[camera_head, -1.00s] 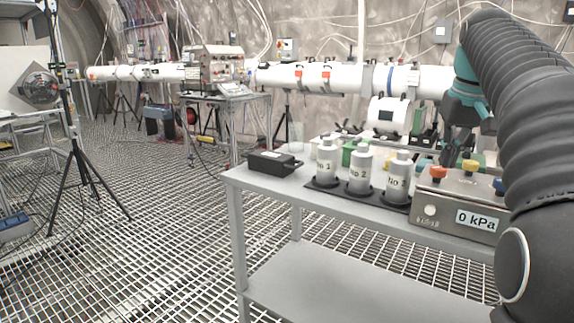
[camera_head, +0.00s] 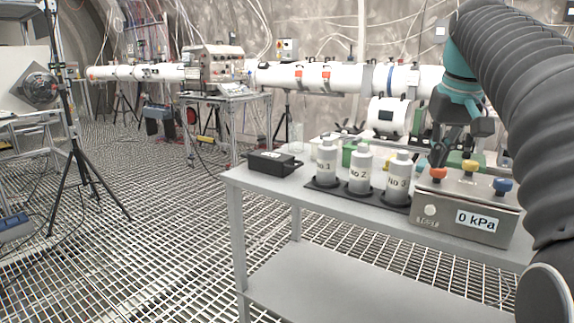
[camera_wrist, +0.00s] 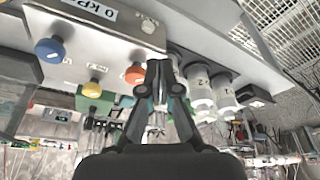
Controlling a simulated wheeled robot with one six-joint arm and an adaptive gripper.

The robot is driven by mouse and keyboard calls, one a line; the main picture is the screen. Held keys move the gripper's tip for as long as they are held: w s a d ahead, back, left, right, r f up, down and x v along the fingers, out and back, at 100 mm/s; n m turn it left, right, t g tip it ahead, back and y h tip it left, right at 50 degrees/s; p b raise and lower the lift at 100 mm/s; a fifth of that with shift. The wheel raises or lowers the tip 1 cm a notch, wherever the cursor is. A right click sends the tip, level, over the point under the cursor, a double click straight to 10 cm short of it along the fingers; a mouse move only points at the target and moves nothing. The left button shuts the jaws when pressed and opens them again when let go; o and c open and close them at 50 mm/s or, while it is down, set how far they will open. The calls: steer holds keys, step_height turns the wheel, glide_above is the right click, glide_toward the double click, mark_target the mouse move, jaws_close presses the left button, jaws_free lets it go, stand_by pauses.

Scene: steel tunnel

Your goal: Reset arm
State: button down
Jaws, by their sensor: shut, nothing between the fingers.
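My gripper (camera_head: 437,160) is in the head view at the right, below the teal wrist joint of my arm, just behind the orange knob of the pressure box. It points down. In the wrist view my gripper (camera_wrist: 166,72) has its fingers drawn together, with nothing held between them. Its tips appear close to the orange knob (camera_wrist: 135,74) and the grey bottles (camera_wrist: 199,88), but I cannot tell the exact gap. My arm's black ribbed sleeve covers the right side of the head view.
A steel box (camera_head: 468,207) reading "0 kPa" stands on the cart (camera_head: 265,182). Beside it are three bottles, No 1 (camera_head: 326,163), No 2 (camera_head: 360,170) and No 3 (camera_head: 397,180), and a black case (camera_head: 274,163). A white pipe (camera_head: 345,77) runs behind. Grated floor is open at left.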

steer(key=s+a+f+t, duration=0.1)
steer(key=s+a+f, duration=0.5)
steer(key=s+f, duration=0.4)
steer(key=s+a+f+t, duration=0.1)
steer(key=s+a+f, duration=0.5)
steer(key=s+f, duration=0.5)
step_height(320, 180, down, 5)
steer(key=shift+f+n, duration=0.15)
steer(key=shift+n, duration=0.25)
